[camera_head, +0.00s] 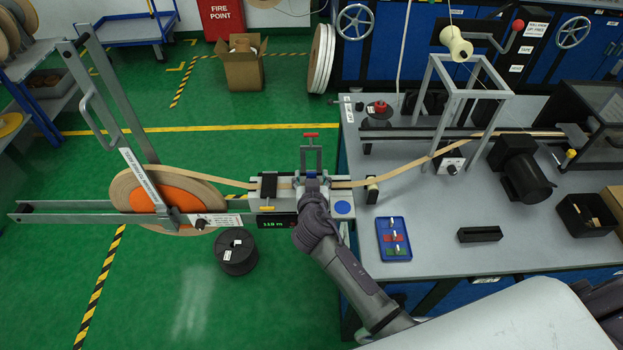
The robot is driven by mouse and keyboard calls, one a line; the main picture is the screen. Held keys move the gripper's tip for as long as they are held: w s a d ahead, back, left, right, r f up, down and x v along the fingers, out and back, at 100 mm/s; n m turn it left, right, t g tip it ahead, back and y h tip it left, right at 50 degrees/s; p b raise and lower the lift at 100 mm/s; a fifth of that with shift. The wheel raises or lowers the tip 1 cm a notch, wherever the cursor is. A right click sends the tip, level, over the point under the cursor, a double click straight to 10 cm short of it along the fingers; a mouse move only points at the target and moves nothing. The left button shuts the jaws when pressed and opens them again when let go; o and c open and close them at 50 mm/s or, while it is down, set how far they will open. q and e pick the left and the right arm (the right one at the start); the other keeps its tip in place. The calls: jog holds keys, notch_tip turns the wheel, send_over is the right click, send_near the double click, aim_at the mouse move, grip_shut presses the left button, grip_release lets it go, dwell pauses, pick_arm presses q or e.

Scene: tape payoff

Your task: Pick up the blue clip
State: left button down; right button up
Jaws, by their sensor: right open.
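My right gripper (312,181) is over the grey block that the tan tape runs across, seen from above and behind. It is open; its fingertips are small and partly hidden by the wrist. I cannot make out a blue clip clearly. A small blue tray (381,247) on the bench, to the right of my gripper, holds a red piece (397,237), a green piece (397,251) and white bits; a blue piece there would blend in. My left gripper is not in view.
The tape (388,178) runs from the orange-centred reel (165,196) across the block to the bench machine. A red-topped clamp (311,153) stands just behind my gripper. A black slotted block (480,234) lies right of the tray, with bare bench between. A black spool (236,252) is on the floor.

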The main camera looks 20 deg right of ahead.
jog(key=c, duration=1.1)
